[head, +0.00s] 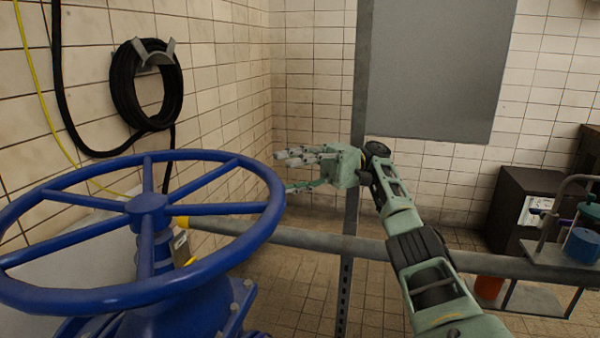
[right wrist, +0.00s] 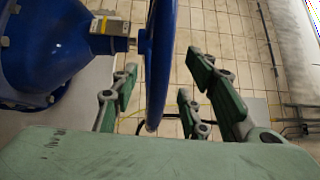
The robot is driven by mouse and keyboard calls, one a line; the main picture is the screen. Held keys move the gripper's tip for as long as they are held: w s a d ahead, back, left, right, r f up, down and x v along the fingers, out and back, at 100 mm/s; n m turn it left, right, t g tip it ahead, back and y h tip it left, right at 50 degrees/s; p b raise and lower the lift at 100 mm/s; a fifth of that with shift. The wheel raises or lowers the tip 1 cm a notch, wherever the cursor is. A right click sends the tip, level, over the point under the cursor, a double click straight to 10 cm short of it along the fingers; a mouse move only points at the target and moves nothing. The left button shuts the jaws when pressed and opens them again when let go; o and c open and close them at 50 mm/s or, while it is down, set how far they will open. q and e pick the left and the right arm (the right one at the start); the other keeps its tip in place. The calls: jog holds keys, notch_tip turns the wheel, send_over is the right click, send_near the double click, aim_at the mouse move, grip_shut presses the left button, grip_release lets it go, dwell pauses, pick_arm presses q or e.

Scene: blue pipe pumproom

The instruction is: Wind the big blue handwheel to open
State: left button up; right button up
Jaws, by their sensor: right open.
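The big blue handwheel (head: 150,207) fills the left of the head view, with several spokes meeting at a central hub. Its rim (right wrist: 158,60) also shows nearly edge-on in the right wrist view. My right gripper (head: 284,173) is at the right side of the rim, with its fingers pointing left. In the right wrist view the open right gripper (right wrist: 160,95) has green fingers on both sides of the rim, with gaps visible on each side. Whether any finger touches the rim cannot be told. My left gripper is not in view.
A blue valve body (right wrist: 40,45) lies below the wheel. A grey horizontal pipe (head: 320,240) and an upright metal post (head: 357,120) are beyond it. A coiled black hose (head: 125,85) hangs on the tiled wall. A dark cabinet (head: 515,205) stands at the right.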

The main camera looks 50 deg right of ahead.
jog(key=shift+v, duration=1.05)
